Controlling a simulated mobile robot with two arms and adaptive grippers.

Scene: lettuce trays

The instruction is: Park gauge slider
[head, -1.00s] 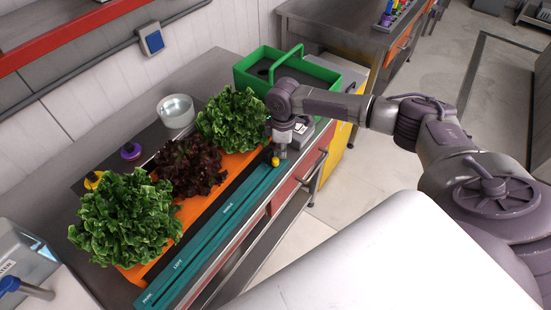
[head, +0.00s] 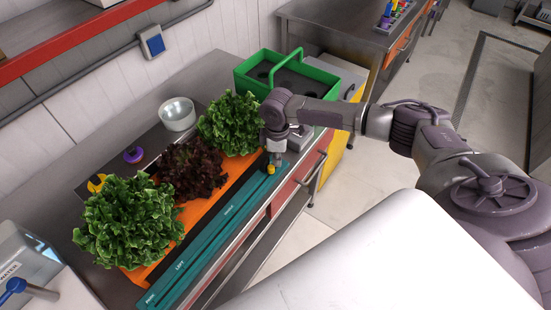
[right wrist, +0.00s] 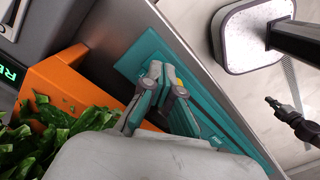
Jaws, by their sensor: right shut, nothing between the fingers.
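A teal gauge rail (head: 219,231) runs along the front edge of the bench, with labels including PARK at its lower left end. Its yellow slider knob (head: 271,169) is near the far upper right end. My right gripper (head: 277,161) points down right beside the knob, shut with nothing between its fingers. In the right wrist view the fingers (right wrist: 166,75) are close together over the rail (right wrist: 205,103), and a bit of the yellow knob (right wrist: 179,82) shows by them, partly hidden. I cannot tell if they touch. My left gripper is not in view.
An orange tray (head: 213,200) with green and dark red lettuces lies behind the rail. A green crate (head: 250,84), a grey box on the right and a metal bowl (head: 177,113) stand behind. The rail's length toward PARK is clear.

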